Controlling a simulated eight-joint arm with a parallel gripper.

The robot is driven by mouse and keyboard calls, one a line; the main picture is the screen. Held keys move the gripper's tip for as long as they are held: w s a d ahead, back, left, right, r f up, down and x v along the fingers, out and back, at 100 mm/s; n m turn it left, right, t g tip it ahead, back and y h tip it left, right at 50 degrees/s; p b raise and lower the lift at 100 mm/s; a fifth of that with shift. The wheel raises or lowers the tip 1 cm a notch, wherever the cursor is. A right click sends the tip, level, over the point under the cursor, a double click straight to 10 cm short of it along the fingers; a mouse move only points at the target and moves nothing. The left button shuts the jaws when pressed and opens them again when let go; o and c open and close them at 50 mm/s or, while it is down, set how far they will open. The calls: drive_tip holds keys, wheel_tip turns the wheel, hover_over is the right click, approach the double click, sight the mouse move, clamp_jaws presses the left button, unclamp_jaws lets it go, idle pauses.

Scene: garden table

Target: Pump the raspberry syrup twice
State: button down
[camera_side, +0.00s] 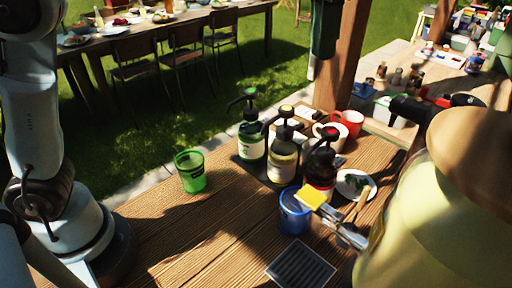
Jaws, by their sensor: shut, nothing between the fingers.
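Three pump bottles stand in a row on the wooden table. The front one, with dark red contents and a red mark on its black pump head, looks like the raspberry syrup (321,169); its label is too small to read. The blue cup and a yellow block partly cover its lower part. Just behind it is a yellowish bottle (283,160), and farther back a green bottle (251,140).
A green cup (190,171) stands left of the bottles. A blue cup (294,212) stands right in front of the raspberry bottle. A dark slotted tray (300,267) lies at the front edge. A large yellow rounded vessel (425,215) fills the right. The table's left part is clear.

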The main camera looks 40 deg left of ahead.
sight(321, 140)
drive_tip(key=shift+m+g, duration=0.3)
drive_tip(key=shift+d+f, duration=0.4)
drive_tip(key=shift+f, duration=1.55)
drive_tip(key=shift+d+f, duration=0.4)
drive_tip(key=shift+f, duration=1.6)
drive_tip(key=shift+d+f, duration=0.4)
drive_tip(key=shift+f, duration=1.55)
drive_tip(key=shift+f, duration=1.55)
drive_tip(key=shift+r, duration=1.55)
